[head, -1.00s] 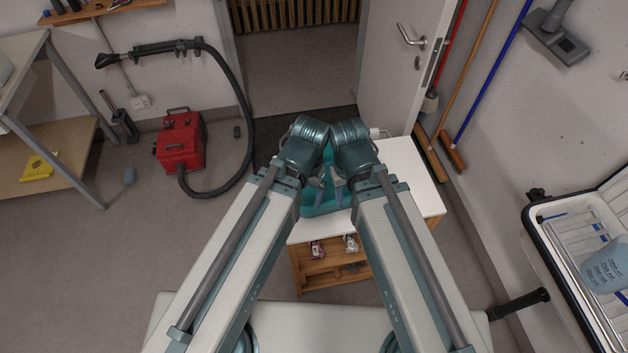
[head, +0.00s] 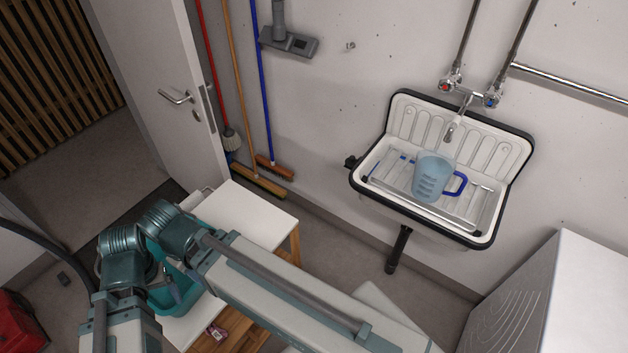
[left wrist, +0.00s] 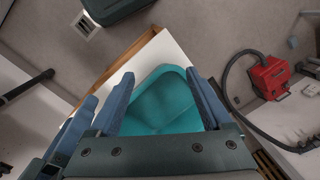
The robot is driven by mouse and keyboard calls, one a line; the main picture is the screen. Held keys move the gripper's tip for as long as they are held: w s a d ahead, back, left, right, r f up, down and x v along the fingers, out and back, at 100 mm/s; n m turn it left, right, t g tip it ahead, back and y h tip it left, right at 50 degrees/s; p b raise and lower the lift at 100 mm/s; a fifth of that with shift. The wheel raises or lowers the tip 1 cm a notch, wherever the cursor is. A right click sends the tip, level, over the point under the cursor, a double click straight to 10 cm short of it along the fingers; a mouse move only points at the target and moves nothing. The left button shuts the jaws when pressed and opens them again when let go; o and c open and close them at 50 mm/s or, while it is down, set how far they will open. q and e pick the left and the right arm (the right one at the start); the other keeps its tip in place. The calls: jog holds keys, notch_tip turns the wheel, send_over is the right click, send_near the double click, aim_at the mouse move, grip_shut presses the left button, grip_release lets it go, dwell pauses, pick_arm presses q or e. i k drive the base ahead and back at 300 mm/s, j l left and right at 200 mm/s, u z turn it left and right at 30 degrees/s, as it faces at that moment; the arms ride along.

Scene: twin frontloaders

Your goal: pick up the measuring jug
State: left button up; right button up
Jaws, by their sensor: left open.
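The measuring jug (head: 430,178) is light blue and translucent, with a dark blue handle on its right. It stands upright on the rack in the wall sink (head: 483,215), in the head view. My left gripper (head: 172,290) is far to the left of it and lower, over a teal tub (head: 180,305) on the white-topped table. In the left wrist view the left gripper (left wrist: 160,76) has its fingers wide apart, with the tub beneath and nothing held.
A tap (head: 452,130) hangs over the sink, just behind the jug. Brooms (head: 264,90) lean on the wall left of it. The white-topped table (head: 250,212) is at left; a white cabinet (head: 570,290) stands at lower right. A red vacuum (left wrist: 270,77) is on the floor.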

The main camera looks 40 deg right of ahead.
aim_at(434, 167)
jog(key=z, duration=2.35)
